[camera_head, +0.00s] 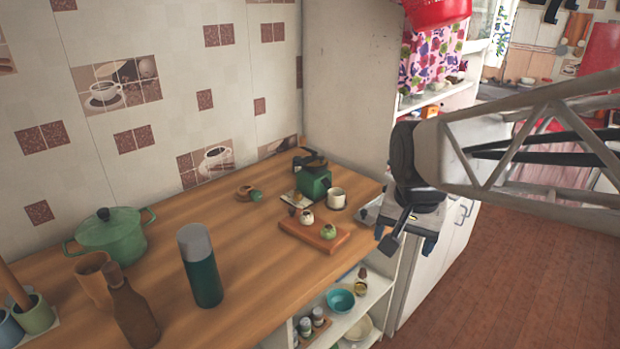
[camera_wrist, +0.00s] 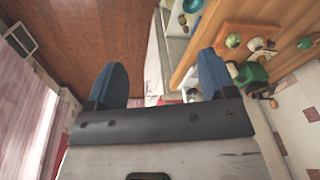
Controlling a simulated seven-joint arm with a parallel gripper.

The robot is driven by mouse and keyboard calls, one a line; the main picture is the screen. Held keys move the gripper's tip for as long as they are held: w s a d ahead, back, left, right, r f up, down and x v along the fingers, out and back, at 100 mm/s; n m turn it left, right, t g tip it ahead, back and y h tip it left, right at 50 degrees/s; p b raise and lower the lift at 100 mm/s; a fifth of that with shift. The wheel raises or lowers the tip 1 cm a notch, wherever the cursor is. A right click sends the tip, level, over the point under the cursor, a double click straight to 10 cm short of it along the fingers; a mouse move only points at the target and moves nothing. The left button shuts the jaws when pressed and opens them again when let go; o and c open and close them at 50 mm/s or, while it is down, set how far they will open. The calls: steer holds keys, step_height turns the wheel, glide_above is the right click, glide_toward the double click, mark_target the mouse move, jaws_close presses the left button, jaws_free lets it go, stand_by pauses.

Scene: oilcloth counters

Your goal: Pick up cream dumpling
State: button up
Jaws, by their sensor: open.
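The cream dumpling (camera_head: 306,217) sits on a small wooden board (camera_head: 301,236) on the counter, beside a green dumpling (camera_head: 328,231). In the wrist view the cream dumpling (camera_wrist: 255,44) and green dumpling (camera_wrist: 233,41) show at upper right on the board (camera_wrist: 265,32), outside the span of the fingers. My gripper (camera_head: 407,244) hangs to the right of the board, past the counter's end, apart from both dumplings. Its two blue fingers (camera_wrist: 160,78) are spread in the wrist view, with nothing between them.
Behind the board stand a green grinder (camera_head: 313,183) and a white mug (camera_head: 336,198). A dark green flask (camera_head: 201,268), a brown bottle (camera_head: 130,308) and a green pot (camera_head: 111,235) stand further left. Shelves with bowls (camera_head: 341,301) are below. Counter between flask and board is clear.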

steer(key=w+a+f+m, duration=0.1)
steer(key=w+a+m, duration=0.3)
steer(key=w, duration=0.7)
steer(key=m+g, duration=0.2)
steer(key=m, duration=0.7)
glide_above(307, 213)
steer(key=s+d, duration=0.1)
step_height(307, 213, down, 12)
steer(key=shift+r, duration=0.2)
steer(key=shift+w+a+f, duration=0.25)
steer(key=shift+w+f, duration=0.05)
steer(key=shift+f, duration=1.35)
steer(key=shift+w+a+f, duration=0.1)
steer(key=shift+a+f, duration=0.05)
steer(key=shift+f, duration=1.15)
steer(key=shift+a+f, duration=0.15)
steer(key=shift+f, duration=1.1)
